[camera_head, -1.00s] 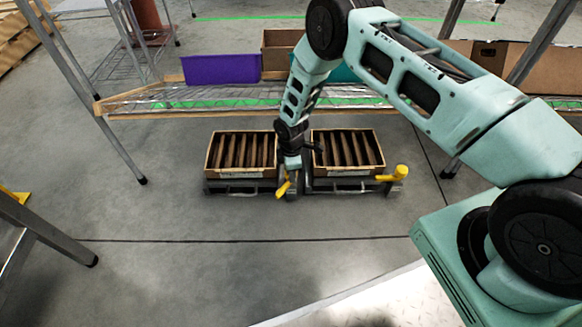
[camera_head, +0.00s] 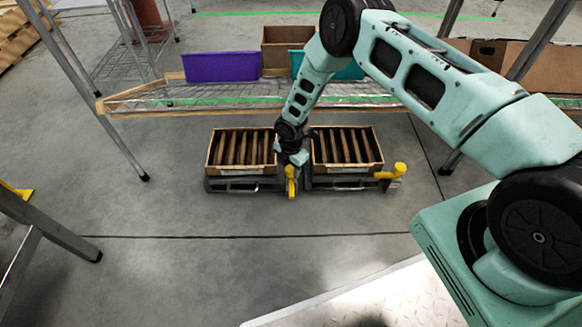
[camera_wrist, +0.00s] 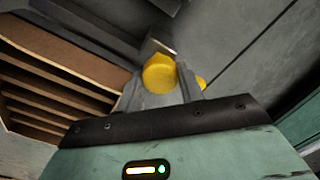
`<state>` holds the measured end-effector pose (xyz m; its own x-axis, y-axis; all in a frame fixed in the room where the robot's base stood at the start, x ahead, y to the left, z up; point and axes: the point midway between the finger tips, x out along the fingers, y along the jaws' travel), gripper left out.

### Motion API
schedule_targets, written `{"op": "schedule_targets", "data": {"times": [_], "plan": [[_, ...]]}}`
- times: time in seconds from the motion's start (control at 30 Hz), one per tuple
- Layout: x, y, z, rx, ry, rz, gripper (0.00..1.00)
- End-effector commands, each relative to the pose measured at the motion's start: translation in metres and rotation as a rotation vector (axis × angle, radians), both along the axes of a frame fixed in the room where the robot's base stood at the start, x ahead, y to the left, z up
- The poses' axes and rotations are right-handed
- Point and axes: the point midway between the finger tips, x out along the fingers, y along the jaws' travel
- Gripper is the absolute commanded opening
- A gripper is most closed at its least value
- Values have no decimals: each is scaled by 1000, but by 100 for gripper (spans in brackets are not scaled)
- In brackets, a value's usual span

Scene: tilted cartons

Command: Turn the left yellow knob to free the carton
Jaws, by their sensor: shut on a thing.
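The left yellow knob (camera_head: 291,183) is at the front right corner of the left carton (camera_head: 242,151), and its handle points down in the head view. My gripper (camera_head: 293,160) is on it, coming from above. In the wrist view my gripper (camera_wrist: 160,88) is shut on the yellow knob (camera_wrist: 159,73), with a finger on either side. The left carton is open-topped with several brown slats and sits in a dark metal holder (camera_head: 240,187). The right yellow knob (camera_head: 393,172) stands at the right end of the right carton (camera_head: 347,149).
A wire shelf (camera_head: 150,102) behind the cartons carries a purple bin (camera_head: 221,67), a teal bin (camera_head: 348,71) and a brown box (camera_head: 281,50). A metal leg (camera_head: 50,238) stands at the left. The floor in front of the cartons is clear.

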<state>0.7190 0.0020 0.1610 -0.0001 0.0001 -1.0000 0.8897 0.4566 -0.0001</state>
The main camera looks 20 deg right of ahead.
Motion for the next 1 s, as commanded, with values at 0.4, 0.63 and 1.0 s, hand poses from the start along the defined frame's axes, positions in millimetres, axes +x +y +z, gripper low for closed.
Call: {"op": "schedule_targets", "data": {"times": [0.4,0.63,1.0], "plan": [[0,-1,0,-2,0,15,0],[0,-1,0,-1,0,14,60],[1,0,16,0,-2,12,60]]}}
